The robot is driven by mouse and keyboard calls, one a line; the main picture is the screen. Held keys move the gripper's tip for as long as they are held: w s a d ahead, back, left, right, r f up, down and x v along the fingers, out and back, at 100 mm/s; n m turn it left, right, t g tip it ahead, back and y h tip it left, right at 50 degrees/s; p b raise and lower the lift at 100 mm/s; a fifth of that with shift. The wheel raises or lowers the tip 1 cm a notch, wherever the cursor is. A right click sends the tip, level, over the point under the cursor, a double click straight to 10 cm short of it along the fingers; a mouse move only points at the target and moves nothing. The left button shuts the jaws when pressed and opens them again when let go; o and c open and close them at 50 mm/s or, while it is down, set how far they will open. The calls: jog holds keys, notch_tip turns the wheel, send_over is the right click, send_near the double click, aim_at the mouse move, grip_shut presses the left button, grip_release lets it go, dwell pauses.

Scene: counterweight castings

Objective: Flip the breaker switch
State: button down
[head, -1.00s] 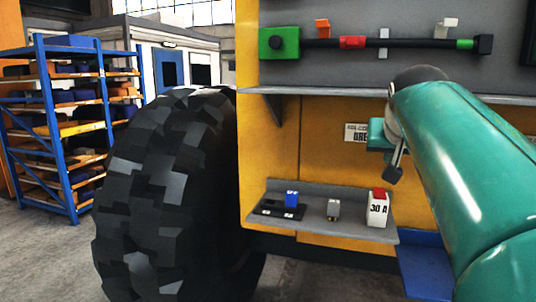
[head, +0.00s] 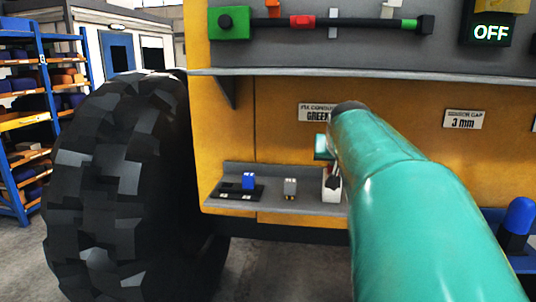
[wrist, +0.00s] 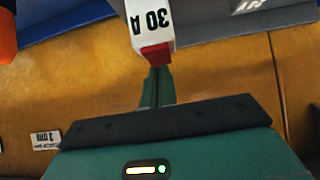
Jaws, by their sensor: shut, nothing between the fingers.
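A black box with a green "OFF" display (head: 490,32) and a partly cut-off yellow part above it is at the top right of the head view; it may be the breaker. A white block marked "30 A" (head: 331,187) stands on the low grey shelf, partly hidden by my arm. In the wrist view this "30 A" block (wrist: 152,20) appears upside down, its red top (wrist: 155,54) beside my fingertips. My gripper (wrist: 156,76) is shut and empty. I cannot tell whether it touches the red top.
The low shelf (head: 305,200) also holds a blue block (head: 248,181) and a small grey block (head: 290,188). An upper ledge (head: 370,77) runs above my arm. A big tyre (head: 115,190) stands at left. A blue cylinder (head: 520,215) is at lower right.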

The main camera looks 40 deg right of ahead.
jog(key=shift+f, duration=0.1)
jog(key=shift+w+d+f, duration=0.1)
jog(key=shift+w+f, duration=0.05)
jog(key=shift+f, duration=0.1)
jog(key=shift+d, duration=0.1)
jog(key=shift+w+d+r, duration=0.15)
jog(key=shift+w+d, duration=0.25)
jog(key=shift+d+r, duration=0.1)
jog(key=shift+r, duration=0.1)
